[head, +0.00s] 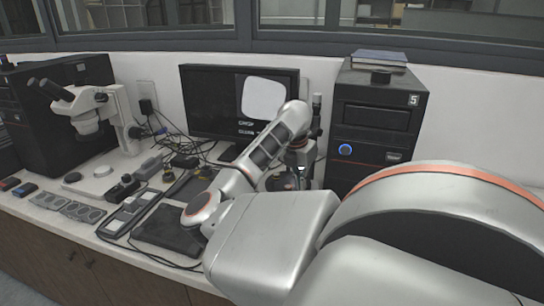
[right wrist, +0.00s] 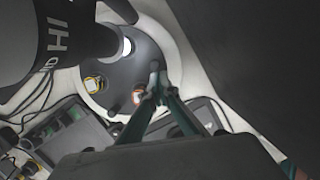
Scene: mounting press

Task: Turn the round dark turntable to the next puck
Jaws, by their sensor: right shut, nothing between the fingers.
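The round dark turntable (right wrist: 112,72) lies on a pale round base in the right wrist view. A puck with a yellow rim (right wrist: 93,84) and a puck with an orange and white face (right wrist: 138,97) sit on it. A bright round spot shows near its upper edge. My right gripper (right wrist: 158,84) is shut and empty, its fingertips over the right part of the disc, beside the orange puck. I cannot tell whether they touch. In the head view the turntable (head: 281,184) is partly hidden behind my right arm. My left gripper is not in view.
A dark lettered cylinder (right wrist: 75,35) overhangs the turntable's left side. In the head view a monitor (head: 215,100) stands behind my arm, and a black cabinet (head: 375,115) stands to the right. Left are a microscope (head: 95,105), cables and dark trays.

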